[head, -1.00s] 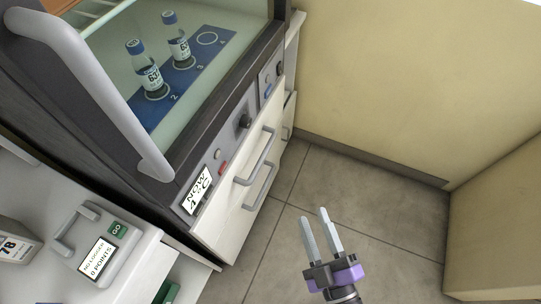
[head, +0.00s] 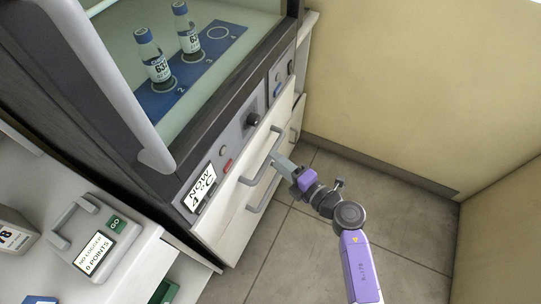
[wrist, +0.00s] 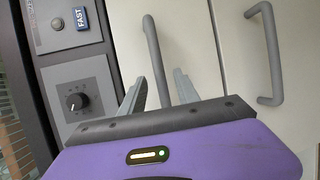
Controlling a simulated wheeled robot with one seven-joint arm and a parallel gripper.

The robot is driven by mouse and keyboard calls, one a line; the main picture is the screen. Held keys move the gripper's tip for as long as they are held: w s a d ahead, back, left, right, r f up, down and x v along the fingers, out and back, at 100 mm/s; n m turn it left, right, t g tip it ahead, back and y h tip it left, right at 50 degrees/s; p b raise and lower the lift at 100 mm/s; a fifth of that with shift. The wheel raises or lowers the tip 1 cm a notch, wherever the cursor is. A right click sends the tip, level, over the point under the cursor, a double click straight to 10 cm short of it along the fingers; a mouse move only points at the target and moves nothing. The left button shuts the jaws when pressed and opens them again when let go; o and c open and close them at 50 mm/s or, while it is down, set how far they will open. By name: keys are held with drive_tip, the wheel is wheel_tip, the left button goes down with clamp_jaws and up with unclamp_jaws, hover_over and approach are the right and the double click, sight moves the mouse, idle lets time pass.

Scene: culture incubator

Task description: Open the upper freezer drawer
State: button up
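The upper freezer drawer (head: 240,183) has a pale front just below the control panel, and it looks shut. Its grey bar handle (head: 252,178) is partly hidden by my gripper in the head view. In the wrist view the upper handle (wrist: 151,42) runs down between the two fingers of my gripper (wrist: 160,84). I cannot tell whether either finger touches it. The lower drawer's handle (wrist: 275,50) shows to the right, clear of the fingers.
The control panel (head: 229,155) with knob and buttons is close above the upper drawer. Two bottles stand behind the glass door, which has a thick grey handle (head: 115,75). A logger (head: 90,238) sits on the left counter. The floor (head: 300,255) before the drawers is clear.

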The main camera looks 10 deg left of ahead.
drive_tip(key=shift+b+x, duration=0.45)
drive_tip(key=shift+x, duration=1.65)
drive_tip(key=shift+c, duration=0.5)
clamp_jaws()
